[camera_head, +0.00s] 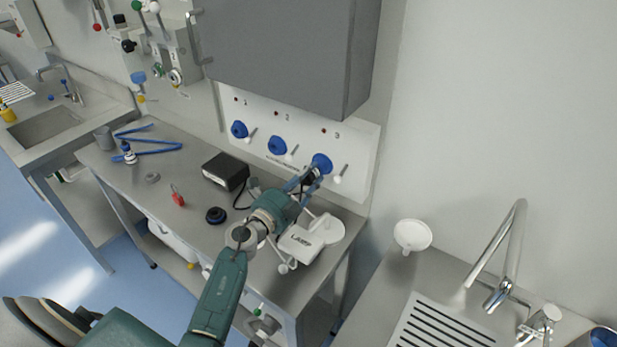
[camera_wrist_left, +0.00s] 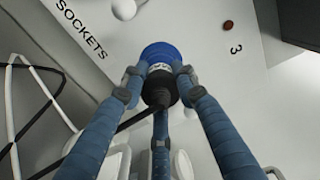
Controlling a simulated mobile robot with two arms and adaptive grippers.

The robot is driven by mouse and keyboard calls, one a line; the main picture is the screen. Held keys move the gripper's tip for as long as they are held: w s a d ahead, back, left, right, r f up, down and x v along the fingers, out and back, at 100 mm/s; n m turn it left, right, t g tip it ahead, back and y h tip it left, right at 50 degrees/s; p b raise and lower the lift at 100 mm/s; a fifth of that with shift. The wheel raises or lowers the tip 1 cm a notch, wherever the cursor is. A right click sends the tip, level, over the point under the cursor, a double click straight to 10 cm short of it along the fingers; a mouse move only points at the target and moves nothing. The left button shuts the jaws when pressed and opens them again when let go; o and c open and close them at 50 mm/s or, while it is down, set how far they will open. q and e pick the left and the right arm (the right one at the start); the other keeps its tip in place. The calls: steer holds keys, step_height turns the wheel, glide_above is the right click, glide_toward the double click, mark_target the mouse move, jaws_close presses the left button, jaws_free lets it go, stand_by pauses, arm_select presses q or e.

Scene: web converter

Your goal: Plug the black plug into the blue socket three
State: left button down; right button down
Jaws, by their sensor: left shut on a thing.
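The blue socket three (camera_head: 322,163) is the rightmost of three blue sockets on the white wall panel, below the label 3. My left gripper (camera_head: 308,181) is at this socket, its fingers shut around the black plug (camera_head: 311,178). In the left wrist view the fingers close around the black plug (camera_wrist_left: 159,86), with the blue socket (camera_wrist_left: 160,54) directly behind it. The plug's front meets the socket face; how deep it sits is hidden. A black cable runs from the plug to the lower left. My right gripper is not in view.
Sockets one (camera_head: 239,129) and two (camera_head: 277,145) are empty, with white levers beside them. A grey cabinet (camera_head: 285,50) hangs above. A sink tap (camera_head: 510,250) is at right.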

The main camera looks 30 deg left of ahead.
arm_select(q)
steer(key=shift+w+r, duration=0.1)
steer(key=shift+r, duration=0.05)
stand_by(0.3)
steer(key=c, duration=1.3)
jaws_free()
steer(key=shift+w, duration=0.1)
steer(key=shift+c, duration=0.2)
steer(key=shift+o, duration=0.4)
steer(key=s+a, duration=0.1)
steer(key=s, duration=1)
steer(key=shift+s+a, duration=0.25)
steer(key=shift+s, duration=0.15)
